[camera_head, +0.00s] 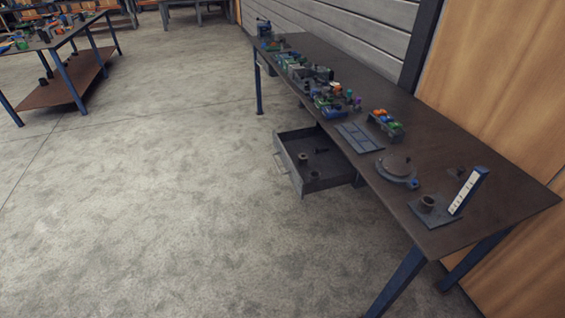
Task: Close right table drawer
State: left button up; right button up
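A grey metal drawer (329,182) is pulled out from under the long workbench (445,190) on the right of the head view. It stands well open towards the left, over the floor. Several small dark cylindrical parts (303,158) lie inside it. A pale bar handle (281,162) shows on its front face. Another closed-looking drawer (266,66) sits under the far end of the same bench. Neither of my grippers is in view.
The bench top holds a flanged part (397,167), a block with a blue-and-white upright (467,193) and several small tools. Blue bench legs (398,282) stand at the near end. The concrete floor (170,200) left of the drawer is clear. Another table (60,40) stands far left.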

aim_at(335, 170)
jog(key=z, duration=0.55)
jog(key=k, duration=1.3)
jog(key=u, duration=0.05)
jog(key=i, duration=0.6)
jog(key=u, duration=0.75)
jog(key=i, duration=0.75)
jog(key=z, duration=0.75)
jog(key=i, duration=0.7)
jog(key=z, duration=0.7)
